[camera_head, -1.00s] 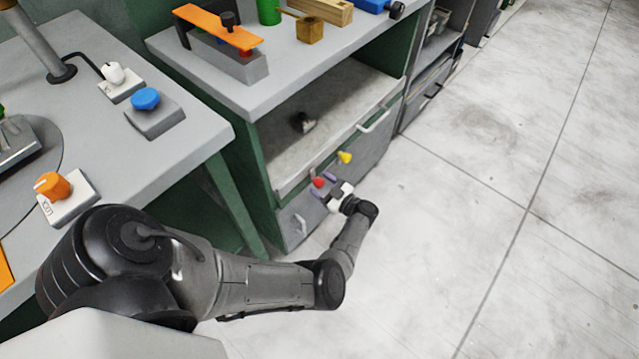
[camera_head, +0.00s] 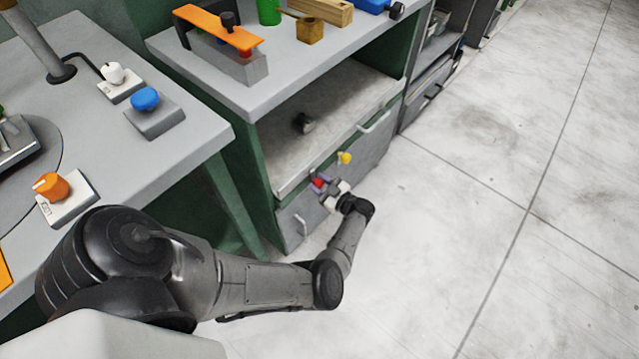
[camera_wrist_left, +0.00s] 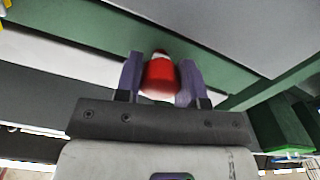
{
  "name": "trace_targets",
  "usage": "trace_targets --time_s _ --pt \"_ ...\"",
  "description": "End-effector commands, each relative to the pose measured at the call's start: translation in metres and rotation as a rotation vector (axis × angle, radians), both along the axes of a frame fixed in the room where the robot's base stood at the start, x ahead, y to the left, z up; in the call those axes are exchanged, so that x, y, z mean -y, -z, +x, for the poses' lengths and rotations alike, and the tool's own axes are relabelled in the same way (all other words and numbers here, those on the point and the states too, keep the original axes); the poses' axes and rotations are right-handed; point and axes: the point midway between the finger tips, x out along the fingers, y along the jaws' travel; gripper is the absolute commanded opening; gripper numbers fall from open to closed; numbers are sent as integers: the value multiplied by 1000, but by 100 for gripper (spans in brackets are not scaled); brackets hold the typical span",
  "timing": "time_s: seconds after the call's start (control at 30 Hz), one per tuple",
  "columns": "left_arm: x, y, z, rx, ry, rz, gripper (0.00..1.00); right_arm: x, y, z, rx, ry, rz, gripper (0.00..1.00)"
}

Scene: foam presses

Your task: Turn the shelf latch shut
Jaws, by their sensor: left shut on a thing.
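The red knob of the shelf latch (camera_head: 317,182) is on the front of the grey shelf unit, just below the edge of its open shelf. My left gripper (camera_head: 322,185) is shut on this knob. In the left wrist view the red knob (camera_wrist_left: 160,77) sits between the two purple fingers of the left gripper (camera_wrist_left: 161,82). The fingers and wrist partly cover the latch, so its exact angle is hard to tell. My right gripper is not in view.
A yellow knob (camera_head: 344,158) is close beside the gripper, up and to the right. A drawer handle (camera_head: 375,122) is farther along the unit. A grey table (camera_head: 175,165) is at the left. The pale floor (camera_head: 460,220) at the right is clear.

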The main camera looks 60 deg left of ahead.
Motion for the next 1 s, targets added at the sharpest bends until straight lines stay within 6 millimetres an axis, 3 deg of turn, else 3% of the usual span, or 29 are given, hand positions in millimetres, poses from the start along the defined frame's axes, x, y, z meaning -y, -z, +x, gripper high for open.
trace_targets --time_s 0.47,0.5,0.7,1.0 --pt "0 0 0 -66 0 -26 12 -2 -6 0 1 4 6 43" --pt "0 0 0 -66 0 -26 39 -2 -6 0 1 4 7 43" --pt "0 0 0 -65 0 -25 58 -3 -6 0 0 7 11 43" --pt "2 0 1 -65 0 -25 61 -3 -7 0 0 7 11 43"
